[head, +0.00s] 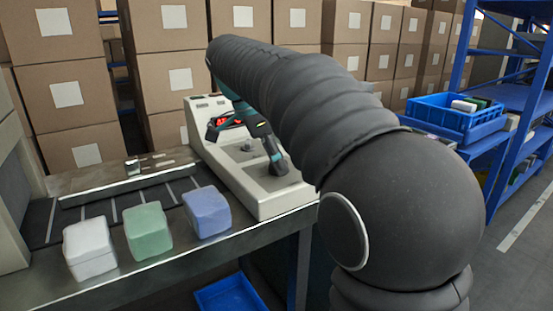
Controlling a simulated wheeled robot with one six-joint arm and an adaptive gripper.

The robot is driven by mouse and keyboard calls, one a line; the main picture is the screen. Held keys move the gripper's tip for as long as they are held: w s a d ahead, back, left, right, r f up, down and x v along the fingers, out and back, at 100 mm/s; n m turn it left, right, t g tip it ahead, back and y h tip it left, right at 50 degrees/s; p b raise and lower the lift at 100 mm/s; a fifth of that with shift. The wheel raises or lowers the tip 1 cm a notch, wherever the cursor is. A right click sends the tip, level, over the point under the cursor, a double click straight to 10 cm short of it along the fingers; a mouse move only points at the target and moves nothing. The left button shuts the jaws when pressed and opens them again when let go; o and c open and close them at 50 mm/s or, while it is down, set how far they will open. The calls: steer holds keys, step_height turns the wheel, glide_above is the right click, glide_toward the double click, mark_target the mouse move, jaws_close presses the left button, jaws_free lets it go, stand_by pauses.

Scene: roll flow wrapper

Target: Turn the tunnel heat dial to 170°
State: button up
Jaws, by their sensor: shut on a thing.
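The control panel (266,194) is a pale, sloped console at the end of the metal bench, with a red-lit display (229,121) partly covered by my arm. My gripper (278,165), black and teal, reaches down onto the panel's sloped face and is shut on the dial there. The fingers hide the dial, so its pointer and scale cannot be read. A small dark knob (247,148) stands on the panel just left of the fingers. The digits on the display are too small and covered to read.
A white block (89,250), a green block (148,231) and a blue block (207,212) sit on the bench (180,256) left of the panel. A blue crate (455,119) stands on the right shelf. Stacked cartons (175,85) fill the back. My arm crosses the middle.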

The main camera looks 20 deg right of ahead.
steer(key=m+g, duration=0.1)
steer(key=m, duration=0.1)
steer(key=m+g, duration=0.1)
steer(key=m, duration=0.2)
steer(key=shift+w+f, duration=0.1)
steer(key=shift+w, duration=0.05)
steer(key=shift+m+y, duration=0.3)
stand_by(0.3)
steer(key=o, duration=1.1)
steer(key=shift+o, duration=0.2)
